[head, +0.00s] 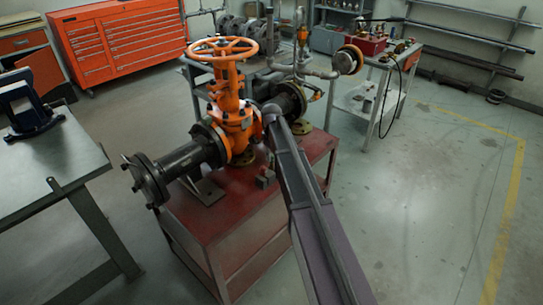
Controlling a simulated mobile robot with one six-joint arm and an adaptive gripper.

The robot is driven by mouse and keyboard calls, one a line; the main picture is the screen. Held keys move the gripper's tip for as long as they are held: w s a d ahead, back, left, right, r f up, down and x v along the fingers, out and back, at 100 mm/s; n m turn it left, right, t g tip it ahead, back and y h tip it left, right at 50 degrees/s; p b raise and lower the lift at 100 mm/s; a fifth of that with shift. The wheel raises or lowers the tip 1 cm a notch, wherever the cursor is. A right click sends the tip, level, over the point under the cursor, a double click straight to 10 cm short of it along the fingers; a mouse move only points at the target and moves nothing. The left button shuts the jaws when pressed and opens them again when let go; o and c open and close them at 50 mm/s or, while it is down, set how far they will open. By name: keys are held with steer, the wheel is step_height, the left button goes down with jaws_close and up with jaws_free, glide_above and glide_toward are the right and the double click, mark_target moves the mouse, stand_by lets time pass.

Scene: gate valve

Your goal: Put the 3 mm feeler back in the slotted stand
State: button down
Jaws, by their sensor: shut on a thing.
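My arm reaches up from the bottom of the head view to the right side of the orange gate valve (233,112). Its far visible end is a rounded grey joint in front of the valve's right pipe. My gripper and anything in it cannot be made out; they are hidden behind the arm or the valve. I cannot make out the 3 mm feeler. A small grey block (264,179) sits on the red bench (235,225), just left of my arm; it may be the slotted stand, but its slots are too small to see.
The valve's flanged black pipe (185,160) sticks out left over the bench. A steel table (50,170) with a blue vise (25,105) stands at left. An orange tool cabinet (115,45) and a cart (388,85) stand behind. The floor at right is clear.

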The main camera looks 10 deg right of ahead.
steer(key=shift+f+b, duration=1.45)
steer(key=shift+f, duration=0.05)
steer(key=shift+c, duration=2.1)
jaws_free()
steer(key=shift+r, duration=0.15)
step_height(320, 180, up, 11)
steer(key=p, duration=1.1)
steer(key=shift+r+p, duration=0.15)
steer(key=shift+p, duration=0.15)
steer(key=s+r+m+p, duration=0.2)
steer(key=s+m, duration=0.1)
steer(key=s, duration=1.1)
steer(key=s+r+m+p, duration=0.1)
steer(key=s+m, duration=0.3)
steer(key=s, duration=1.1)
steer(key=shift+a+r+p, duration=0.3)
steer(key=shift+r+p, duration=0.1)
